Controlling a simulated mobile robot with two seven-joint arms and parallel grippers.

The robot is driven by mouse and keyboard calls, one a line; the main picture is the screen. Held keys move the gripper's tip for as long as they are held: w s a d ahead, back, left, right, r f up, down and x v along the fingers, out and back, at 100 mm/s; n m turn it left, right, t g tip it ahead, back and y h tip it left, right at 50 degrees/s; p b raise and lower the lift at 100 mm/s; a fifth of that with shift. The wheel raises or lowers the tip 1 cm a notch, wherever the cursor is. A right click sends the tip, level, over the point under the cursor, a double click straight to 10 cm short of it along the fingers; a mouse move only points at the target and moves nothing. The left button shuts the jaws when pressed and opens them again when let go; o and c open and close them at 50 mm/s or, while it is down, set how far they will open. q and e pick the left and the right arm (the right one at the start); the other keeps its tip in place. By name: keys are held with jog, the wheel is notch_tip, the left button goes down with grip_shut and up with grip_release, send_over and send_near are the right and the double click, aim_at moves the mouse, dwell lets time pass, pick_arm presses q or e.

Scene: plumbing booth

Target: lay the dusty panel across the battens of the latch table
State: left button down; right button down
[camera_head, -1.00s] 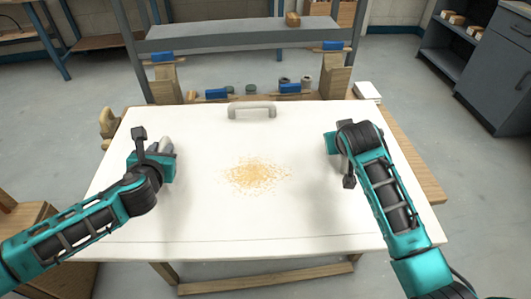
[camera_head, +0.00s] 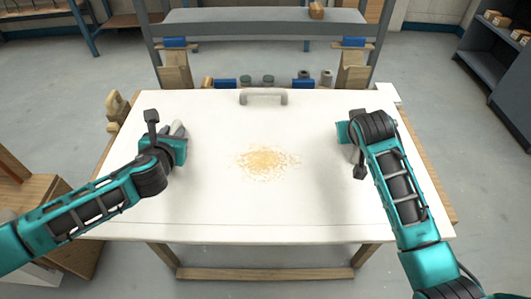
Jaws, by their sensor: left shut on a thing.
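The dusty panel (camera_head: 220,210) is a large white board with a tan dust patch (camera_head: 265,162) in its middle and a pale handle (camera_head: 264,97) near its far edge. My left gripper (camera_head: 178,140) is shut on a pale grip at the panel's left side; its fingers are mostly hidden. My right gripper (camera_head: 349,133) is at the panel's right side, its fingers hidden behind the wrist. A wooden table frame (camera_head: 265,273) shows under the panel, with a wooden strip (camera_head: 428,170) along the right. The battens are hidden, and I cannot tell whether the panel touches them.
A grey bench (camera_head: 265,22) stands beyond the panel, with wooden blocks (camera_head: 175,70) and small pipe parts (camera_head: 268,80) in front of it. A wooden crate (camera_head: 60,205) stands at left. Dark shelves (camera_head: 490,65) are at far right. The floor on the right is clear.

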pick_arm(q)
jog(key=shift+w+d+r, duration=0.1)
jog(key=shift+d+r, duration=0.05)
jog(key=shift+d, duration=0.15)
pick_arm(e)
jog(key=shift+w+r, duration=0.1)
jog(key=shift+w, duration=0.2)
